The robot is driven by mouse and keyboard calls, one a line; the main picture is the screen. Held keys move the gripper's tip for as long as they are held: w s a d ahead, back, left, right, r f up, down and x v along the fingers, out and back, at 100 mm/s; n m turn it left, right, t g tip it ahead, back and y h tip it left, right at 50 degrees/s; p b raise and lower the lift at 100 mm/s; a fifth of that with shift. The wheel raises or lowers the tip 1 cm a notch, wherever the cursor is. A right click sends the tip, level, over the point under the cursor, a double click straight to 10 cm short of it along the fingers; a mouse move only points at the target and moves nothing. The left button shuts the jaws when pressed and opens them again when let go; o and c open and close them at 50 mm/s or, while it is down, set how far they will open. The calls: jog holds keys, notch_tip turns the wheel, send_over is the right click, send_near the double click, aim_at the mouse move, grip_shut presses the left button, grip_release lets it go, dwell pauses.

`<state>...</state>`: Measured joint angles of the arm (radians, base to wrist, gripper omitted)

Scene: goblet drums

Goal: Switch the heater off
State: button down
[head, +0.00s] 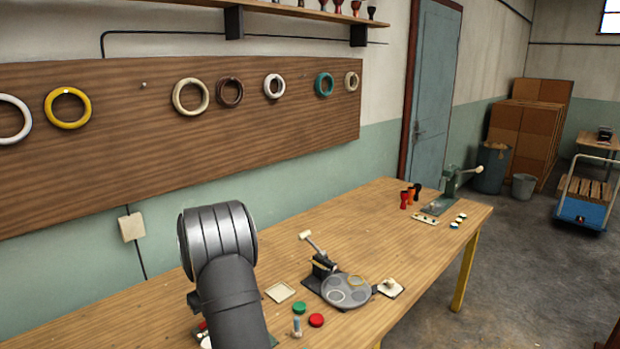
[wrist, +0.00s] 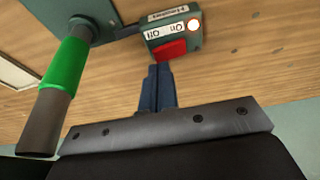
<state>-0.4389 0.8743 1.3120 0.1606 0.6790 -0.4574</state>
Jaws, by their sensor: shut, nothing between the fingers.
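In the wrist view a small grey-green switch box (wrist: 172,36) sits on the wooden table, with a red rocker switch (wrist: 171,50) on it. White labels with marks lie beside the rocker. A round lamp (wrist: 194,25) on the box looks bright white with an orange ring. My gripper (wrist: 160,70) is shut and empty, its tips just short of the red rocker's edge; I cannot tell whether they touch. In the head view my arm hides the box and gripper; only bits of red and white show at its left edge.
In the wrist view a lever with a green grip (wrist: 65,68) stands left of my gripper, by a grey-green plate (wrist: 88,18).

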jog(key=shift+f, duration=0.6)
dwell(0.3)
jog(key=shift+r, duration=3.5)
jog(key=shift+f, duration=3.4)
notch_tip(320, 180, up, 14)
jog(key=s+d+m, duration=0.2)
jog(key=m, duration=0.6)
jog(key=shift+s+r, duration=0.25)
jog(key=shift+s, duration=0.1)
